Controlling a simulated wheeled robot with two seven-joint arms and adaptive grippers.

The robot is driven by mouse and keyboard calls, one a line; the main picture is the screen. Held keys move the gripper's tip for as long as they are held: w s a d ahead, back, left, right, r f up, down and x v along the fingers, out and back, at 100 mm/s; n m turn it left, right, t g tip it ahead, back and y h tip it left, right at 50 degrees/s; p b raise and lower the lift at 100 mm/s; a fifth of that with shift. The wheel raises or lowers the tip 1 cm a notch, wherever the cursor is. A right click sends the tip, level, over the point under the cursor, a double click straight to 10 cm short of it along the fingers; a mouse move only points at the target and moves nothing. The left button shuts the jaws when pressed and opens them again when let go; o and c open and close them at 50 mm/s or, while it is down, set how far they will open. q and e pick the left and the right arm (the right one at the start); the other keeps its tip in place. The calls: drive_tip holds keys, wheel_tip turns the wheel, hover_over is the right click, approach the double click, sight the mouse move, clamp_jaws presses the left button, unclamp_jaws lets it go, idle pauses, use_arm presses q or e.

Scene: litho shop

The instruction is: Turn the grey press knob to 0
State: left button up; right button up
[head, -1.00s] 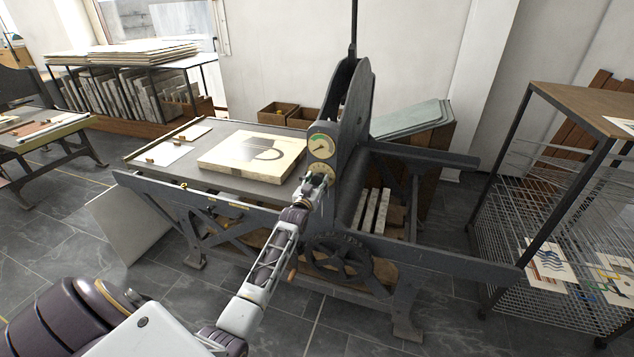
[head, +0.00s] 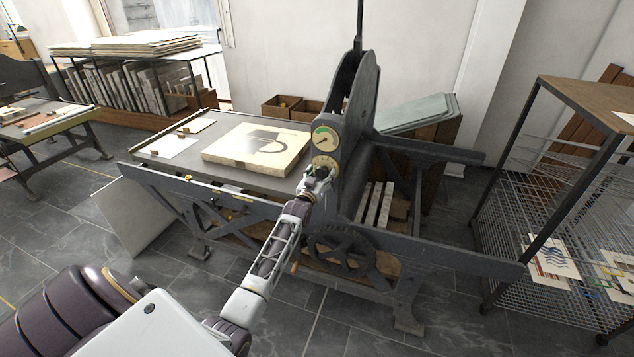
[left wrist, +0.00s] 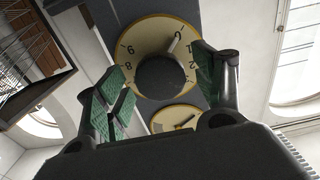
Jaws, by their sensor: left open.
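The press (head: 358,135) stands in the middle of the head view. On its side are an upper gauge with a green band (head: 325,137) and, below it, the cream knob dial (head: 325,163). In the left wrist view the dark grey knob (left wrist: 163,78) sits on that numbered dial (left wrist: 150,30). Its pale pointer mark slants up and right, among the digits near the dial's upper edge; the exact number is hard to read. My left gripper (head: 318,182) is open in front of the dial, its green-padded fingers (left wrist: 163,65) at either side of the knob. Contact is unclear. My right gripper is out of view.
The press bed carries a pale litho stone (head: 245,160). A spoked wheel (head: 342,252) is below the dial. A wire rack (head: 520,220) stands at the right. The gauge (left wrist: 175,118) appears below the knob in the left wrist view. Grey floor is clear in front.

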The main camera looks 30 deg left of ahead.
use_arm(q)
drive_tip(key=shift+s, duration=0.1)
drive_tip(key=v, duration=1.1)
drive_tip(key=shift+s, duration=0.35)
drive_tip(key=shift+f, duration=0.1)
drive_tip(key=shift+f, duration=0.1)
idle(0.7)
